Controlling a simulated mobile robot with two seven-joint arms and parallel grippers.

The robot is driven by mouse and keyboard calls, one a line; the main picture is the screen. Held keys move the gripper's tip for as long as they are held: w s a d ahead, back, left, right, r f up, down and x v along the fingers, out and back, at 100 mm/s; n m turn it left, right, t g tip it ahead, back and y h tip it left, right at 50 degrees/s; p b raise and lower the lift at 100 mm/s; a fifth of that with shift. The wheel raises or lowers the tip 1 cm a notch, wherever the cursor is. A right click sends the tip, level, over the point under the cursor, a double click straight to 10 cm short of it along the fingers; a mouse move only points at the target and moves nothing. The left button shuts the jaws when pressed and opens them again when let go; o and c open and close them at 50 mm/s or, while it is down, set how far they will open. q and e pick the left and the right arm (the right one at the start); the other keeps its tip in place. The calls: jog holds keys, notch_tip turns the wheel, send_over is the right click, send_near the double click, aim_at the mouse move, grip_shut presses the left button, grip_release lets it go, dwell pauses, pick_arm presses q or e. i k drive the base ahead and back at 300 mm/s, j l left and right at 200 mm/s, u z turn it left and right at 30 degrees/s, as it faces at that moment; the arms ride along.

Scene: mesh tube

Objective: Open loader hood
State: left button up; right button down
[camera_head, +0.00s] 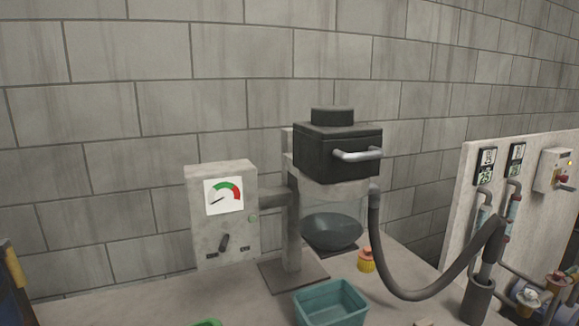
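The loader hood (338,147) is a dark grey box with a round cap on top. It sits level on the loader (335,192), whose body below it is clear, and it looks closed. A light metal handle (357,154) runs across its front. A dark rounded bowl shape (332,231) shows beneath the clear body. Neither of my grippers is in view.
A grey control box (222,213) with a gauge and lever stands left of the loader. A dark hose (405,292) loops right to a holder (477,300). A teal bin (331,303) and a yellow-red item (366,260) are in front. A gauge panel (537,205) stands right.

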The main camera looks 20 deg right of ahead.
aim_at(331, 147)
jog(key=z, duration=1.1)
